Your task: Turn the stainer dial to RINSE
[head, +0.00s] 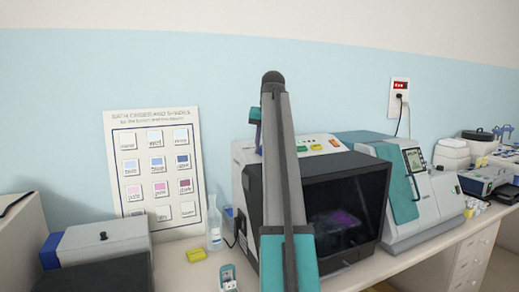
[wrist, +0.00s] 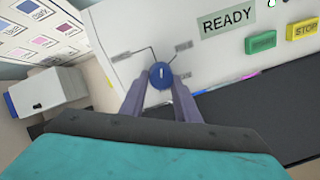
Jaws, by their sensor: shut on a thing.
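The stainer (head: 246,190) is a pale box with a dark front window, standing behind my arm in the head view. Its blue dial (wrist: 161,73) sits on the pale panel in the wrist view, with a small white mark pointing roughly up the picture. Lines run from the dial to small labels around it, too blurred to read. My gripper (wrist: 158,84) has its two purple fingers on either side of the dial, shut on it. In the head view my arm hides the dial, and only a bit of purple finger shows.
The stainer's display (wrist: 228,20) reads READY, beside a green button (wrist: 261,42) and a yellow STOP button (wrist: 303,30). A bottle (head: 214,225) stands left of the stainer. A teal-and-white machine (head: 425,205) stands to its right. A colour chart (head: 155,170) leans on the wall.

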